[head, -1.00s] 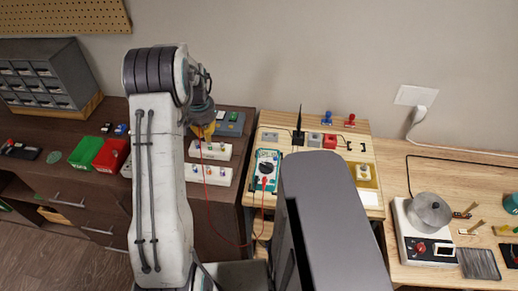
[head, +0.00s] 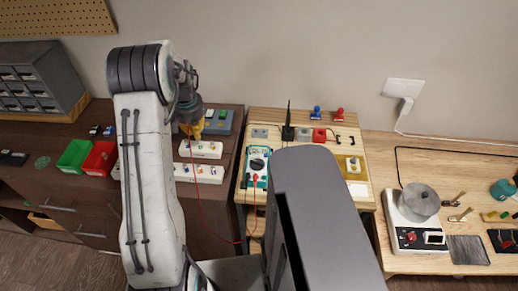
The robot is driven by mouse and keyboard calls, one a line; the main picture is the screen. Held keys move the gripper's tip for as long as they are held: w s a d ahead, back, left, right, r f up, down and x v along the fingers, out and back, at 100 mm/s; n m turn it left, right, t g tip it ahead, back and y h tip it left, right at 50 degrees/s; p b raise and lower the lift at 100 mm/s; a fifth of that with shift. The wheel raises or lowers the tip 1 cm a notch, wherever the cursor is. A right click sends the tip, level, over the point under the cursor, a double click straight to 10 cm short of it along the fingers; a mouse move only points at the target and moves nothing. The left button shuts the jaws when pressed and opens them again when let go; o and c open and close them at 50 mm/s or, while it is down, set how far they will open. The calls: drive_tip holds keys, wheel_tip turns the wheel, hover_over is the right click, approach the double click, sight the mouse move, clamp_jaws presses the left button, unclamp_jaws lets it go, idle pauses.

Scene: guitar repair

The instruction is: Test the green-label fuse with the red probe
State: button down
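My gripper (head: 192,127) is in the head view, left of centre, partly hidden behind my arm. Its yellow fingers hang just above the back edge of a white fuse strip (head: 211,151). A red lead (head: 203,212) runs from between the fingers down in a loop to the teal multimeter (head: 256,161). The fingers appear closed on the red probe, whose body and tip are too small to make out. A second white fuse strip (head: 205,174) lies in front of the first. I cannot read the label colours, so I cannot single out the green-label fuse.
A grey-blue box (head: 230,125) stands behind the strips. Green (head: 75,157) and red (head: 101,158) bins are to the left. A black antenna-like stand (head: 288,130) rises behind the multimeter. A dark grey body part of mine covers the lower middle.

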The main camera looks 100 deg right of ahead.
drive_tip(key=shift+r+p, duration=1.5)
drive_tip(key=shift+r, duration=1.15)
drive_tip(key=shift+f, duration=0.15)
